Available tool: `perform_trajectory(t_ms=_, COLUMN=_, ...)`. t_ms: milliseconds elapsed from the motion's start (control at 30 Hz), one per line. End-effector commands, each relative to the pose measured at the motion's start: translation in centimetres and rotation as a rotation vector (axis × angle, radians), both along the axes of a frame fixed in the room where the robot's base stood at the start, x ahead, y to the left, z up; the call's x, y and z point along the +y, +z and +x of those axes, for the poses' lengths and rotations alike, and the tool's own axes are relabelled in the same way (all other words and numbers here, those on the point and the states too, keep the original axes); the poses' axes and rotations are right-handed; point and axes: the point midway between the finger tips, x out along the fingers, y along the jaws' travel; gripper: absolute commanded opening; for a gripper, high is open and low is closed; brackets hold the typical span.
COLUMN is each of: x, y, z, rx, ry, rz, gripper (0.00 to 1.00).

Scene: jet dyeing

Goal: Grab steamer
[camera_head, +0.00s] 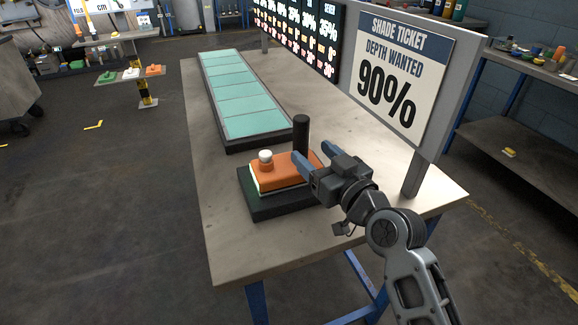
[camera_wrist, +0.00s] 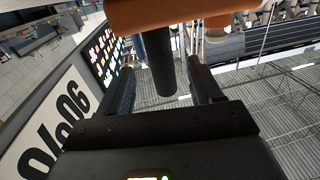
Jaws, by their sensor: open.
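The steamer (camera_head: 285,172) has an orange body, a white knob on top and an upright black handle (camera_head: 301,133). It sits on a dark block at the near end of the table. My gripper (camera_head: 310,152) is open at the steamer's right side, its fingers pointing toward the handle. In the wrist view the picture is upside down: the orange body (camera_wrist: 170,14) is at the top and the black handle (camera_wrist: 157,65) hangs down between my two fingers (camera_wrist: 165,82). I see no finger clearly touching it; the exact depth is hard to tell.
A long tray of teal panels (camera_head: 240,92) lies behind the steamer on the table (camera_head: 232,225). A sign reading 90% (camera_head: 400,75) stands on a post at the right, close to my arm. A dark percentage board (camera_head: 300,32) stands behind. The table's front left is bare.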

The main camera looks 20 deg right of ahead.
Motion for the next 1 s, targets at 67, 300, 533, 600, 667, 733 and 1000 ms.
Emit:
perform_trajectory(t_ms=67, x=0.1, y=0.2, z=0.8, rx=0.000, ry=0.000, rz=0.000, gripper=0.65)
perform_trajectory(t_ms=300, x=0.7, y=0.7, z=3.9, rx=0.000, ry=0.000, rz=0.001, gripper=0.65)
perform_trajectory(t_ms=533, x=1.0, y=0.4, z=5.8, rx=-0.001, ry=-0.001, rz=0.000, gripper=0.65)
perform_trajectory(t_ms=600, x=1.0, y=0.3, z=5.9, rx=-0.001, ry=-0.002, rz=0.001, gripper=0.65)
perform_trajectory(t_ms=667, x=1.0, y=0.3, z=5.9, rx=-0.001, ry=-0.002, rz=0.001, gripper=0.65)
perform_trajectory(t_ms=733, x=1.0, y=0.3, z=5.9, rx=-0.001, ry=-0.002, rz=0.001, gripper=0.65)
perform_trajectory(t_ms=1000, x=1.0, y=0.3, z=5.8, rx=-0.001, ry=-0.002, rz=0.001, gripper=0.41)
